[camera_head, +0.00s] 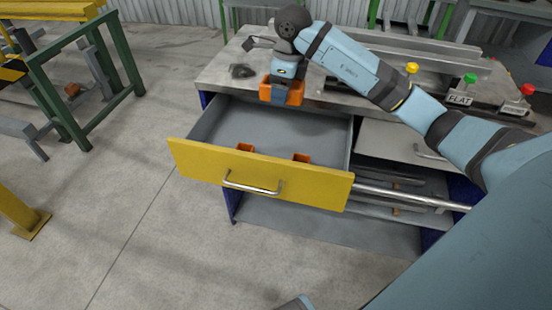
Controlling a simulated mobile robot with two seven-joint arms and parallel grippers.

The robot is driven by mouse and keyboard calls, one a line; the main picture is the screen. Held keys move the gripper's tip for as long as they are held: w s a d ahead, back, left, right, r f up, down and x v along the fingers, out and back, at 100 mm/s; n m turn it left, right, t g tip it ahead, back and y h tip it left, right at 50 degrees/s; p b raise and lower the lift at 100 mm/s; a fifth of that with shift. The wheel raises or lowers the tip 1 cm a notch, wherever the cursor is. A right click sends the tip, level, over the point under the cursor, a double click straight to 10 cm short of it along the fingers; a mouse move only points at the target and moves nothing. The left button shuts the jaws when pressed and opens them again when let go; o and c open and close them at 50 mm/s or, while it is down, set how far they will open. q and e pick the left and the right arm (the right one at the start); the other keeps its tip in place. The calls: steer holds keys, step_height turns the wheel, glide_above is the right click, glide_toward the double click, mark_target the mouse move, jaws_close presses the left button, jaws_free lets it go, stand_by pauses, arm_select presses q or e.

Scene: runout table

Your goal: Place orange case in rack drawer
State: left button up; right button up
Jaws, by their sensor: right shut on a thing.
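The orange case (296,91) is at the front edge of the table top, above the back of the open drawer. My right gripper (280,95) comes down over it and is shut on it; the fingers hide its middle. I cannot tell whether the case touches the table top. The rack drawer (262,170) has a yellow front with a metal handle and a grey inside, and is pulled out. Two small orange pieces (301,158) show inside it, just behind the front panel. My left gripper is not in view.
The grey table top (225,72) holds a dark lump (242,71), metal rails and several coloured knobs (469,78) on the right. A second, grey drawer (385,141) is beside the yellow one. A green frame (85,120) stands at left. The floor left of the drawer is clear.

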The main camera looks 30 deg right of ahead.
steer(key=shift+s+f, duration=0.1)
steer(key=shift+f, duration=0.2)
steer(key=b, duration=0.2)
glide_above(280, 154)
steer(key=f, duration=1.5)
steer(key=shift+d+f, duration=0.2)
step_height(280, 154, down, 4)
steer(key=shift+s+r+b, duration=0.1)
steer(key=shift+b, duration=0.3)
steer(key=shift+f, duration=0.35)
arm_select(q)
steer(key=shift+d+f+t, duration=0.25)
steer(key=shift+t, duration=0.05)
arm_select(e)
steer(key=shift+f, duration=0.1)
steer(key=o, duration=1)
